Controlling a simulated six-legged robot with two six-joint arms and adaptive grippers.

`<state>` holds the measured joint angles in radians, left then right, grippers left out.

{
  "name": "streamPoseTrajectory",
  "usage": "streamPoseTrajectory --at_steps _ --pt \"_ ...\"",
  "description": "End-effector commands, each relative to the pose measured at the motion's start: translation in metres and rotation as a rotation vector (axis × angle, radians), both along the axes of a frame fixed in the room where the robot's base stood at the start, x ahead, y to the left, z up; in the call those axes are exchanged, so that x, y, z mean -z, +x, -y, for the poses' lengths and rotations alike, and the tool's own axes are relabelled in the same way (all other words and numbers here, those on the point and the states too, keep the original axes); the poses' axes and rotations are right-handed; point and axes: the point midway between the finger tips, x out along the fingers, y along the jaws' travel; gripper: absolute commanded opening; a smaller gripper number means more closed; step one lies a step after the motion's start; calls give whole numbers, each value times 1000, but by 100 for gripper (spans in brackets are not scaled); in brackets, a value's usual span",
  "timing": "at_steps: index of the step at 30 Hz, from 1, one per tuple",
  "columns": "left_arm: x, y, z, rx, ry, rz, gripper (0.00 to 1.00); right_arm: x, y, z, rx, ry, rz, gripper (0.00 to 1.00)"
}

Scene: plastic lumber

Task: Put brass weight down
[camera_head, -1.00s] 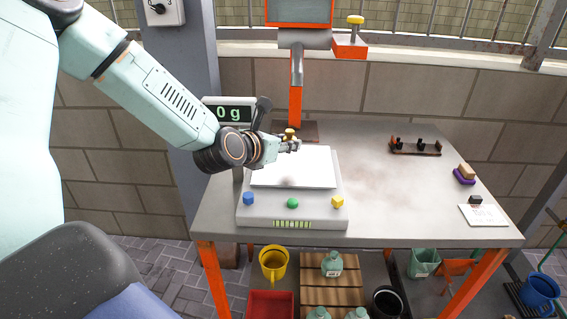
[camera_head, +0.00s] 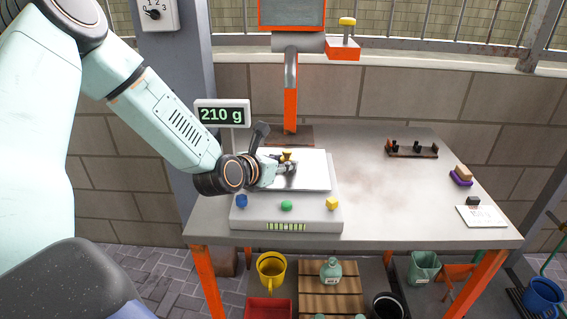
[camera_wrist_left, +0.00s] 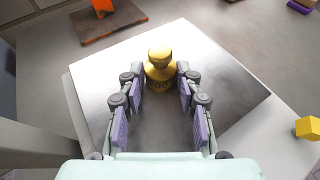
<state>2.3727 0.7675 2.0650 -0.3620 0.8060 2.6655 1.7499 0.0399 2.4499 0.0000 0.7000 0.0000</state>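The brass weight (camera_wrist_left: 160,68) is a yellow knobbed piece with dark markings on its body. It stands upright on the scale's pale metal plate (camera_head: 316,174); the head view also shows it (camera_head: 287,156). My left gripper (camera_head: 285,164) is low over the plate. In the left wrist view my left gripper (camera_wrist_left: 161,82) has its purple-padded fingers on either side of the weight's body, shut on it. The scale display (camera_head: 222,114) reads 210 g. My right gripper is not in view.
Blue, green and yellow buttons (camera_head: 286,206) line the scale's front. The grey table (camera_head: 390,205) is clear to the scale's right. A dark rack (camera_head: 412,151), a brush-like block (camera_head: 461,177) and a white card (camera_head: 482,216) lie further right. An orange post (camera_head: 290,95) stands behind the scale.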

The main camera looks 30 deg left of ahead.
Motion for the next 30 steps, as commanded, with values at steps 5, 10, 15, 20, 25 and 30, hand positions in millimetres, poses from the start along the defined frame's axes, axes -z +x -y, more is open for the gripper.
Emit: streamPoseTrajectory --at_steps 5,10,15,20,25,30 --pt "-1 0 0 0 1 0 52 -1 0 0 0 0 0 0" --pt "-1 0 0 0 1 0 56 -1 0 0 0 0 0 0" --pt "-1 0 0 0 0 0 56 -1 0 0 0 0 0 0" --pt "-8 0 0 1 1 0 56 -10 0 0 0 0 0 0" --pt "-15 -18 -2 -5 -8 0 56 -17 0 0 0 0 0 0" --pt "-22 -35 -1 -5 -7 0 56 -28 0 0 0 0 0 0"
